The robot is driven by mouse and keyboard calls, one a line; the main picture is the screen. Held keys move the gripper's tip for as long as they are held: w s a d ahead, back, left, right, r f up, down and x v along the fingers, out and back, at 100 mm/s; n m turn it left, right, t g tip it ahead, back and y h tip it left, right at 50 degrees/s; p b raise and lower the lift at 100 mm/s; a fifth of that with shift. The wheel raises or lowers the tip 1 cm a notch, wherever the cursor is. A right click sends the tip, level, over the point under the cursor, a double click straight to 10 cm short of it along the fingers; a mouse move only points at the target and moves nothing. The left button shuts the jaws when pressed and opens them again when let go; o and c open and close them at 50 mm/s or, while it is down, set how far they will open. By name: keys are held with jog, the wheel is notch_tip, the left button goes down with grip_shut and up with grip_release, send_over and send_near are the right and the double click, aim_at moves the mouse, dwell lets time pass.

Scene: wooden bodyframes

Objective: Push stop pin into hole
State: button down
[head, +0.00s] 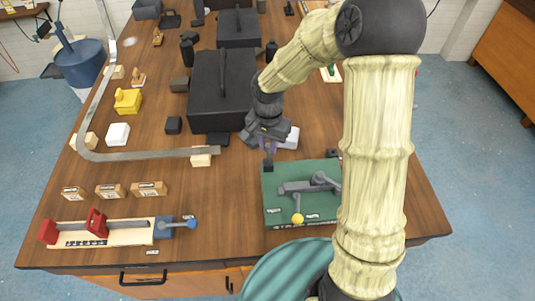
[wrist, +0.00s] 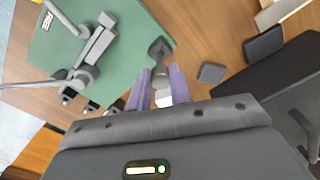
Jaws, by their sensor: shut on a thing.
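The green board (head: 300,208) lies at the table's front right and carries a grey lever mechanism (head: 310,187) with a yellow knob (head: 297,218). It also shows in the wrist view (wrist: 110,75). My gripper (head: 268,148) is just above the board's back left corner, pointing down. In the wrist view its purple fingers (wrist: 160,85) are shut on a small grey round piece, seemingly the stop pin (wrist: 161,77). A dark block (wrist: 160,48) on the board's corner is close by the pin. The hole itself is not visible, and I cannot tell whether the pin touches the block.
A bent metal strip (head: 150,155) and a slider fixture (head: 120,232) are to the left. The table in front of the strip is partly clear.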

jog(key=shift+w+r+p, duration=0.1)
jog(key=shift+r+p, duration=0.25)
jog(key=shift+r, duration=0.15)
dwell(0.5)
jog(key=shift+w+r, duration=0.1)
jog(key=shift+r, duration=0.25)
jog(key=shift+s+r+p, duration=0.2)
jog(key=shift+r+p, duration=0.3)
jog(key=shift+p, duration=0.15)
jog(key=shift+r+p, duration=0.7)
jog(key=shift+r, duration=0.2)
jog(key=shift+f, duration=0.1)
